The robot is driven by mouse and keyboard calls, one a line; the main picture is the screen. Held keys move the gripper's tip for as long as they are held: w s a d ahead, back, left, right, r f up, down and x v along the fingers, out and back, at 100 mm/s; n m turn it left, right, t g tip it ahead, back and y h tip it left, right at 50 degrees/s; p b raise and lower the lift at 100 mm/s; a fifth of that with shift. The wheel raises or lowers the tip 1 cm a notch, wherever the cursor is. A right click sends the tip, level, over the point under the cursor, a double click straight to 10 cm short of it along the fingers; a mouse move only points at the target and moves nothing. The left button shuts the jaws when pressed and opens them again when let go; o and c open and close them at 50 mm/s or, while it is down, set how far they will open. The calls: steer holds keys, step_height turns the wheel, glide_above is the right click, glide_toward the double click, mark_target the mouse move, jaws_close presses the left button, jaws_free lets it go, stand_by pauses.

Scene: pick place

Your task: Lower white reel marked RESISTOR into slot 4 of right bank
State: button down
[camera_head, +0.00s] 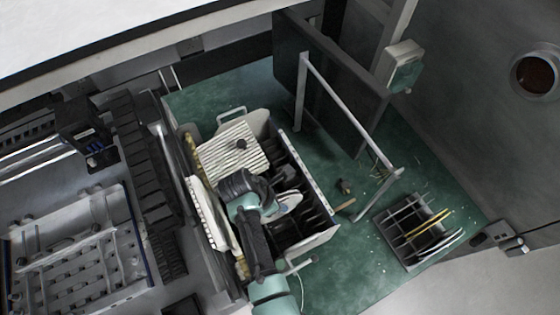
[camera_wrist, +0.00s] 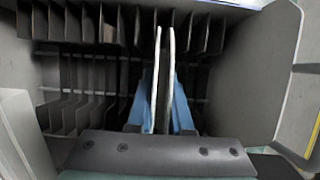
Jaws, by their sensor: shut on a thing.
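The white reel (camera_head: 289,199) is held at my gripper (camera_head: 277,207), over the right-hand bank of the slotted carrier. In the wrist view the reel (camera_wrist: 170,75) shows edge-on as two thin pale rims, upright, between the blue fingers of my gripper (camera_wrist: 161,112). The fingers are shut on it. The right bank (camera_head: 310,222) has dark dividers; in the wrist view more dividers (camera_wrist: 70,112) stand left of the reel and in a row behind it. The RESISTOR marking and slot numbers cannot be read. How deep the reel sits between dividers cannot be told.
The carrier's pale side wall (camera_wrist: 252,80) stands close to the right in the wrist view. A dark rack with yellow strips (camera_head: 420,229) and a metal frame (camera_head: 345,110) stand on the green mat (camera_head: 345,275).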

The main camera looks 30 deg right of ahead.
steer(key=shift+f+b, duration=0.4)
steer(key=shift+f, duration=0.25)
steer(key=shift+f, duration=0.4)
steer(key=shift+f+b, duration=0.5)
steer(key=shift+b, duration=0.05)
steer(key=shift+f, duration=0.2)
steer(key=c, duration=0.8)
jaws_free()
steer(key=shift+o, duration=0.6)
steer(key=shift+o, duration=1.2)
